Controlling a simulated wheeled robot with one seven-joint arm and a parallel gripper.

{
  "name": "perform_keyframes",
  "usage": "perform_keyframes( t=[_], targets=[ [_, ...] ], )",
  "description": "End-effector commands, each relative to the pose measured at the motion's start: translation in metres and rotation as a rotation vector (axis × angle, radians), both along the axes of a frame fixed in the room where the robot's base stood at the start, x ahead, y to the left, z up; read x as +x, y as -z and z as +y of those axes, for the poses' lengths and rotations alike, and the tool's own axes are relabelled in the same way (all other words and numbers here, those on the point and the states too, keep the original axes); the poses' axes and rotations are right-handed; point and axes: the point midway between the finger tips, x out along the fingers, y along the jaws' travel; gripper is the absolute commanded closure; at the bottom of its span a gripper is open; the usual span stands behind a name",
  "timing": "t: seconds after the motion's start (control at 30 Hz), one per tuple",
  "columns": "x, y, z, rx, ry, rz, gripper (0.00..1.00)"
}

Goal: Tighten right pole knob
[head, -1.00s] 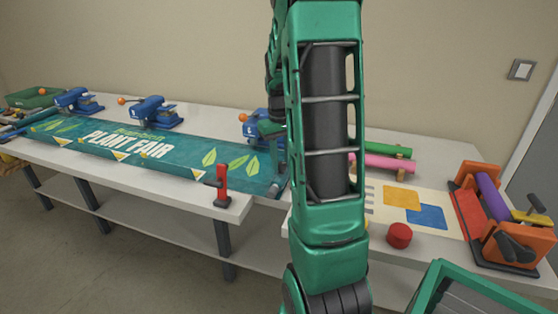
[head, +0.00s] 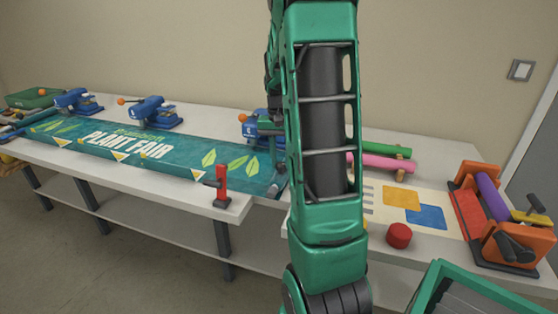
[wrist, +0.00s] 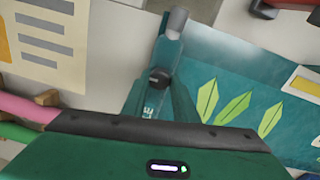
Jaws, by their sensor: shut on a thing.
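The teal banner (head: 100,138) lies along the long table, with a grey-tipped pole (head: 278,178) at its right end. In the wrist view the pole's grey tip (wrist: 178,20) points away from my gripper. A small dark knob (wrist: 158,75) sits on the pole. My gripper (wrist: 160,82) is shut on the knob, with a green finger on each side of it. In the head view my gripper (head: 268,128) shows only partly beside my arm, and the knob cannot be made out there.
Blue punch-like tools (head: 152,112) stand along the table's back edge. A red clamp (head: 222,185) is at the front edge. To the right are pink (head: 368,162) and green rolls, a red cylinder (head: 399,235) and an orange roller machine (head: 505,245).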

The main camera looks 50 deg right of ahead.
Motion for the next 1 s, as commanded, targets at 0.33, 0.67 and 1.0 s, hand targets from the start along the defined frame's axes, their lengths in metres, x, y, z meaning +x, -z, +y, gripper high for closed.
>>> perform_keyframes(
  t=[0.33, 0.67, 1.0],
  targets=[
    [0.007, -0.001, 0.006, 0.004, -0.006, -0.007, 0.96],
    [0.005, -0.001, 0.005, 0.003, -0.002, -0.005, 0.55],
    [0.004, -0.011, 0.003, 0.001, 0.004, -0.004, 0.55]
  ],
)
